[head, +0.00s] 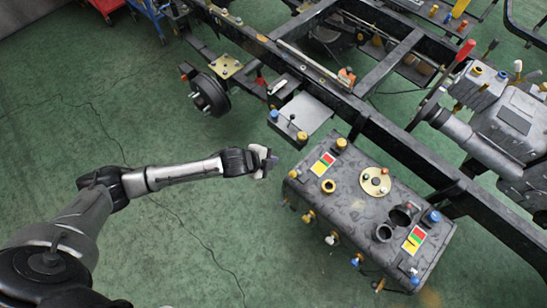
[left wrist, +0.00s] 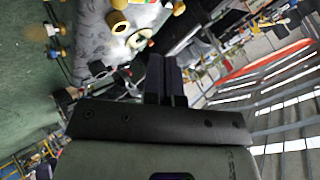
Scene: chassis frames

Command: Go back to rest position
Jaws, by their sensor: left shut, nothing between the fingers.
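My left arm comes in from the lower left in the head view. It is stretched out over the green floor, with the left gripper (head: 268,160) at its end. In the left wrist view the two dark fingers of the left gripper (left wrist: 166,78) are together, with nothing between them. The gripper is just left of the grey tank (head: 355,205) and looks apart from it, though the gap in depth is hard to judge. My right gripper is not seen in either view.
The black chassis frame (head: 400,135) runs diagonally across the right side. A wheel hub (head: 209,95) stands at its near side. A red cart (head: 107,6) and a blue cart (head: 148,12) are at the top left. The green floor (head: 90,110) on the left is clear.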

